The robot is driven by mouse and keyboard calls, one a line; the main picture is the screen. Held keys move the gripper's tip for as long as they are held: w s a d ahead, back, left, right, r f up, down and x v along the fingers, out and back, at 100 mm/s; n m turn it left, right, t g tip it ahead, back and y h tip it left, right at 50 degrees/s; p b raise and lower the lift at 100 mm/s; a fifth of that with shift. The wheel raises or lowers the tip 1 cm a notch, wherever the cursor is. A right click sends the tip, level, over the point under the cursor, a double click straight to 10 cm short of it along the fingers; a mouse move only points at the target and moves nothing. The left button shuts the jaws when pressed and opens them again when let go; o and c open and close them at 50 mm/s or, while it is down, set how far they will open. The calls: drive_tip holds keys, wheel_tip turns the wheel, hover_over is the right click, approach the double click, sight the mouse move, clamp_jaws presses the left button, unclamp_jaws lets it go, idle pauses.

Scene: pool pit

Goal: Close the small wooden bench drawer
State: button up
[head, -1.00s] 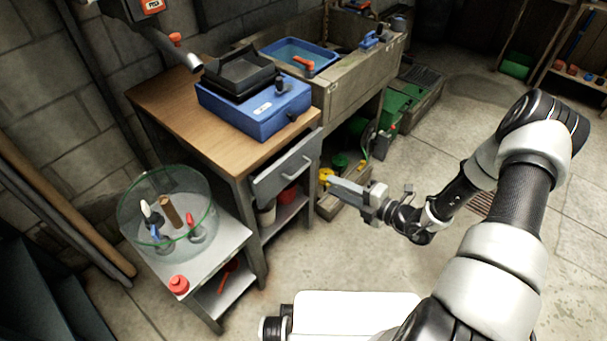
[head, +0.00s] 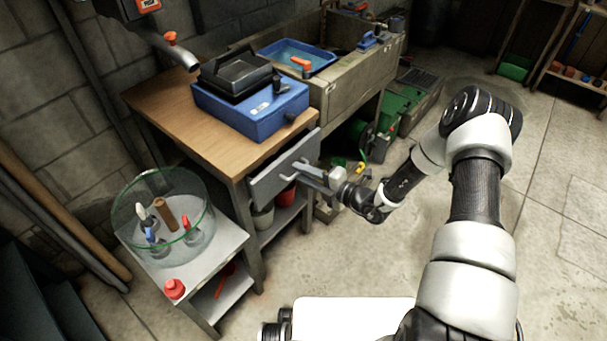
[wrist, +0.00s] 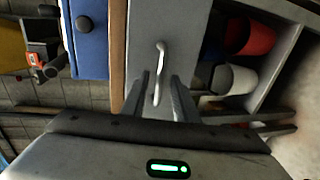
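The wooden bench (head: 165,115) has a grey drawer (head: 265,183) under its top, with a thin metal bar handle. How far the drawer front stands out from the bench is hard to tell. In the wrist view the drawer front (wrist: 185,30) fills the middle and its handle (wrist: 160,70) shows clearly. My gripper (head: 303,174) is at the drawer front, close to the handle. In the wrist view my gripper (wrist: 161,88) is open, with one finger on each side of the handle's near end. I cannot tell whether the fingers touch it.
A blue case (head: 255,110) sits on the bench top. A low metal table (head: 200,262) with a glass bowl (head: 122,215) stands left of the drawer. Pots, one red (wrist: 248,37), one white (wrist: 238,78), stand under the drawer. A stone sink (head: 350,85) is behind. Open floor lies right.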

sight(290, 167)
clamp_jaws()
drive_tip(key=shift+r+b+x, duration=0.15)
drive_tip(key=shift+r+x, duration=0.05)
drive_tip(key=shift+x, duration=0.7)
drive_tip(key=shift+r+b+x, duration=0.15)
drive_tip(key=shift+r+x, duration=0.05)
drive_tip(key=shift+x, duration=0.7)
drive_tip(key=shift+a+r, duration=0.1)
unclamp_jaws()
drive_tip(key=shift+w+a, duration=0.1)
